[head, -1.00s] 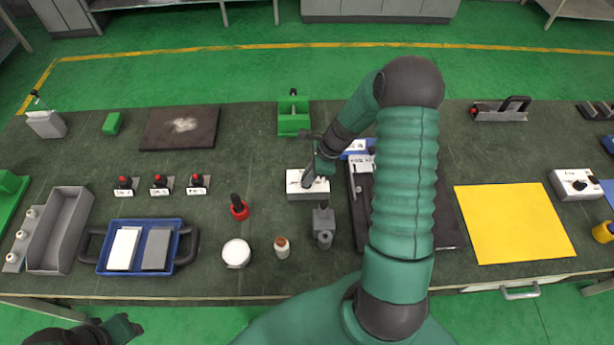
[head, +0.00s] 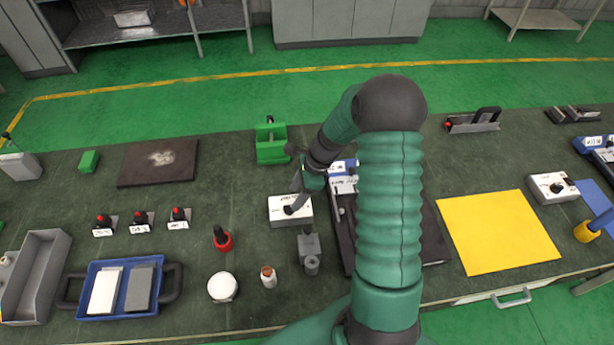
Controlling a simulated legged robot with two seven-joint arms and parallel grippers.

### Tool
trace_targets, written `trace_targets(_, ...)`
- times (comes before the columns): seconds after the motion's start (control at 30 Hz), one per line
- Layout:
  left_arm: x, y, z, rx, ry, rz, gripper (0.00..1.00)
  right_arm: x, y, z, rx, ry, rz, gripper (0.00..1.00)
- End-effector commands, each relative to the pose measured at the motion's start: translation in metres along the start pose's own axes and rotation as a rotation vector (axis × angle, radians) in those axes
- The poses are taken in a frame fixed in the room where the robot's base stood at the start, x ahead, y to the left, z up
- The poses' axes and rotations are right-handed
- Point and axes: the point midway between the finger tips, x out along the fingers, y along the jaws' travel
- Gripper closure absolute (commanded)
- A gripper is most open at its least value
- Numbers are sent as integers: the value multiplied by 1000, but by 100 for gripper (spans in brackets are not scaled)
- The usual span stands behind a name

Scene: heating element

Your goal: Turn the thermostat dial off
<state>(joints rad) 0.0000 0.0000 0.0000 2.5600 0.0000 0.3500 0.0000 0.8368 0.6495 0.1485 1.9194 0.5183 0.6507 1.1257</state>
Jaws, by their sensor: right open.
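A white box with a dark dial (head: 291,211) stands on the dark green bench near the middle, left of my right arm. The dial's setting is too small to read. My right gripper (head: 299,186) is open and close above the back right of this box; I cannot tell whether it touches the dial. A second white box with a dark dial (head: 552,187) stands at the right. I cannot tell from labels which is the thermostat. My left gripper is out of view.
A black plate (head: 433,240) lies partly hidden under my right arm. A grey fixture (head: 309,250) stands in front of the middle box, and a green block (head: 271,146) behind it. A yellow sheet (head: 497,231) lies at the right. A red-based knob (head: 222,239) is left.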

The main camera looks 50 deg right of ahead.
Motion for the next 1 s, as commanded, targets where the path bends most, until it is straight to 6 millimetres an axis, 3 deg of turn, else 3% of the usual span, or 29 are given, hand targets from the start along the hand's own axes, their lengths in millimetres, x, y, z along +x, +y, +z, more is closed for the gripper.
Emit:
trace_targets(0.2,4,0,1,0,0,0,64,-66,-2,-1,-1,2,-6,47)
trace_targets(0.4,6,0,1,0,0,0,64,-109,-2,-1,0,2,-1,47)
trace_targets(0.53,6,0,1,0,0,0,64,-120,-2,-2,2,1,2,47)
trace_targets(0.77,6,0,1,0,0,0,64,-121,-2,-2,2,1,2,47)
trace_targets(0.83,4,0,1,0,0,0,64,-122,-1,-2,3,2,4,54)
trace_targets(0.93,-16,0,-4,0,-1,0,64,-123,4,-8,18,24,36,67)
trace_targets(1.0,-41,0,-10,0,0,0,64,-123,11,-14,31,47,71,67)
